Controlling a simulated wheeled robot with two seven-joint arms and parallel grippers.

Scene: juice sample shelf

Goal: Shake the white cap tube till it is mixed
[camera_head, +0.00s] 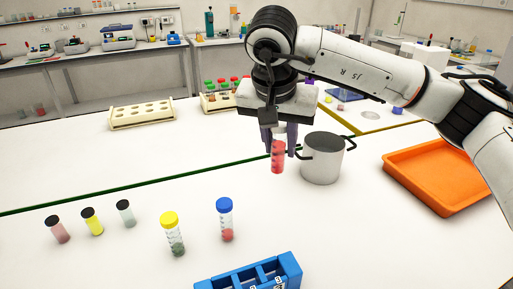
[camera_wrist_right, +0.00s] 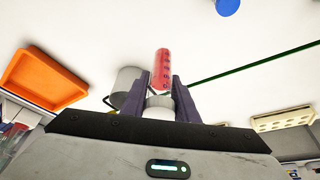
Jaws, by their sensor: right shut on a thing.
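The white cap tube (camera_head: 278,157) holds red contents and hangs roughly upright above the white table. My right gripper (camera_head: 279,135) is shut on its top end, so the cap is mostly hidden in the head view. In the right wrist view the red tube (camera_wrist_right: 162,66) sticks out beyond the fingers, and its white cap (camera_wrist_right: 160,101) sits between the two fingertips of the right gripper (camera_wrist_right: 163,90). The contents look evenly red. My left gripper is not in view.
A grey pot (camera_head: 322,160) stands just right of the tube. An orange tray (camera_head: 440,175) lies further right. A blue-capped tube (camera_head: 226,220), a yellow-capped tube (camera_head: 172,235) and a blue rack (camera_head: 250,275) are in front. A beige rack (camera_head: 142,114) stands behind left.

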